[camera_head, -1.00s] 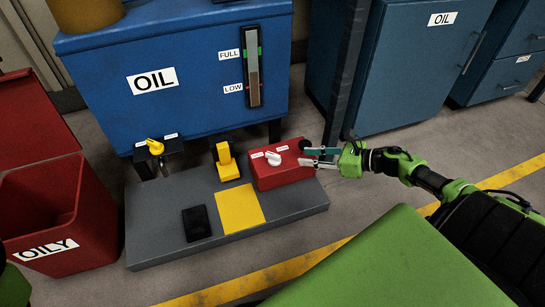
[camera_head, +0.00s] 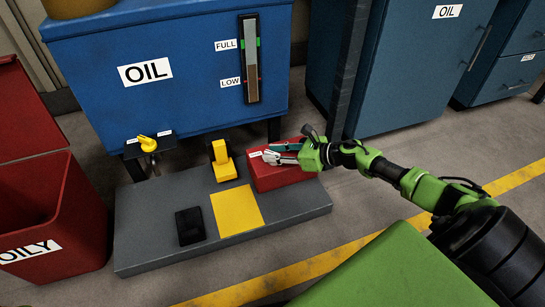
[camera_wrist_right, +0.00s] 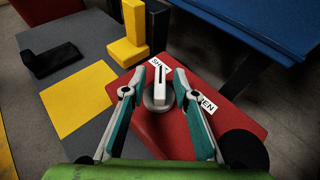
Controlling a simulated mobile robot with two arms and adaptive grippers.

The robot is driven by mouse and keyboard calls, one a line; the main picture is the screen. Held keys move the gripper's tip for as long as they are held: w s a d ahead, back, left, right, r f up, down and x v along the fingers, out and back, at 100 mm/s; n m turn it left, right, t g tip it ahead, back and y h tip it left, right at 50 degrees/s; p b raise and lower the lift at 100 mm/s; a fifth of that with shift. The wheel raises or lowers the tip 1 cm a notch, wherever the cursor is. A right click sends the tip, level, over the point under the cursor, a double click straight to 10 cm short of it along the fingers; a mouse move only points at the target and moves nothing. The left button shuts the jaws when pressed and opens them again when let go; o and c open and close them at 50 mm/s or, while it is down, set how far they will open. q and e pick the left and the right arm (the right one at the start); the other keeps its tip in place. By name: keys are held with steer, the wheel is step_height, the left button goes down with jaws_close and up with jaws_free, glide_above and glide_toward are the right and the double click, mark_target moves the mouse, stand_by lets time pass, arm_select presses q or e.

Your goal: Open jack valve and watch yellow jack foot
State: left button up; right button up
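The jack valve is a white knob (camera_wrist_right: 159,88) on a red box (camera_head: 290,180). In the right wrist view its bar points away from me, its far end close to a partly hidden label beginning "SH"; a label ending "EN" is at right. My right gripper (camera_head: 272,153) is over the box. Its fingers (camera_wrist_right: 160,78) stand apart on either side of the knob, with gaps showing. The yellow L-shaped jack piece (camera_head: 222,166) stands on the grey base (camera_head: 160,235), left of the box; it also shows in the wrist view (camera_wrist_right: 130,45). My left gripper is out of view.
A yellow square (camera_head: 237,211) and a black L-shaped piece (camera_head: 190,227) are on the base. Behind stands a blue oil tank (camera_head: 190,80) with a level gauge and a yellow valve (camera_head: 148,144). A red OILY bin (camera_head: 50,215) is at left.

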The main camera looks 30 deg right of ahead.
steer(key=shift+w+a+f, duration=0.15)
steer(key=shift+w+a, duration=0.05)
steer(key=shift+w, duration=0.15)
jaws_close()
